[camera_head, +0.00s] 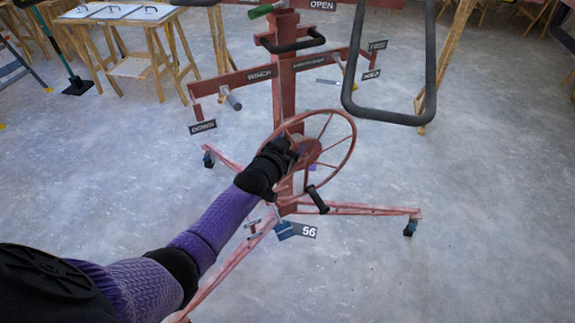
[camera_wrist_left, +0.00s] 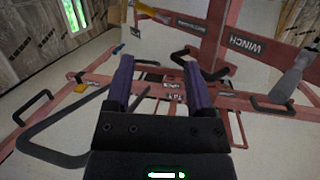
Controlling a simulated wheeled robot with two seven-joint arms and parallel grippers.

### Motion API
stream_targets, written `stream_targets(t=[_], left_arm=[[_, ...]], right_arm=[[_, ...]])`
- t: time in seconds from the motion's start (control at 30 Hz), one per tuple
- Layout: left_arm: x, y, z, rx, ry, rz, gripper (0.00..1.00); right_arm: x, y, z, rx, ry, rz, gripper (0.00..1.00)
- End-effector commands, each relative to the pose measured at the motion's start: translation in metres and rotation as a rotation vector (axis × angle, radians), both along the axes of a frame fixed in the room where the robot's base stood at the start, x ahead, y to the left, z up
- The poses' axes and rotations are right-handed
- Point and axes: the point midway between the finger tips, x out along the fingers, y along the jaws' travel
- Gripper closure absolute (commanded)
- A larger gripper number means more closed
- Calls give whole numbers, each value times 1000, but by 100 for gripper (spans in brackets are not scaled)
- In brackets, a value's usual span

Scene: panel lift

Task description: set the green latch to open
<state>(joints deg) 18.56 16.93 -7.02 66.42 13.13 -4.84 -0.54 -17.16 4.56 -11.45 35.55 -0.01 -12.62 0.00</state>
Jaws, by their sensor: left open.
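The green latch (camera_head: 264,10) is a green handle at the top of the red panel lift's mast (camera_head: 284,85) in the head view, left of a dark OPEN label (camera_head: 322,5). I cannot make it out in the left wrist view. My left gripper (camera_head: 288,150) is well below the latch, in front of the spoked red winch wheel (camera_head: 345,125), and apart from the latch. The left wrist view shows its two purple fingers spread with nothing between them (camera_wrist_left: 157,75). The arm and gripper hide part of the wheel. My right gripper is not in view.
A dark bar loop (camera_head: 390,122) hangs right of the mast. The red crossbar carries WINCH (camera_head: 259,75) and DOWN (camera_head: 203,127) labels. The lift's legs (camera_head: 360,209) spread over the floor. A wooden trestle table (camera_head: 135,68) stands at the back left. The floor at right is clear.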

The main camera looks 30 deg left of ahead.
Motion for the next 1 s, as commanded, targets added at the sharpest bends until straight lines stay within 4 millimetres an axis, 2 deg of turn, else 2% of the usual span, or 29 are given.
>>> stream_targets(t=[0.03, 0.2, 0.77, 0.8, 0.87, 0.97, 1.0], left_arm=[[-3, 0, -14, 7, 20, 0, 31], [-9, 1, -35, 25, 64, 2, 31], [-10, 1, -38, 30, 74, 2, 31], [-15, 0, -49, 29, 96, 1, 31], [-33, -3, -84, 32, 176, 0, 31], [-90, -12, -167, 40, 379, -6, 31], [-119, -16, -200, 45, 469, -10, 31]], right_arm=[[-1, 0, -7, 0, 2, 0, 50], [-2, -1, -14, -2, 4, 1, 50], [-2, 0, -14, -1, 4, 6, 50], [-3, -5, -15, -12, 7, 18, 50], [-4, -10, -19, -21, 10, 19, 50], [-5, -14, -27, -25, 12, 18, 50], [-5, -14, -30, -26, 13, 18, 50]])
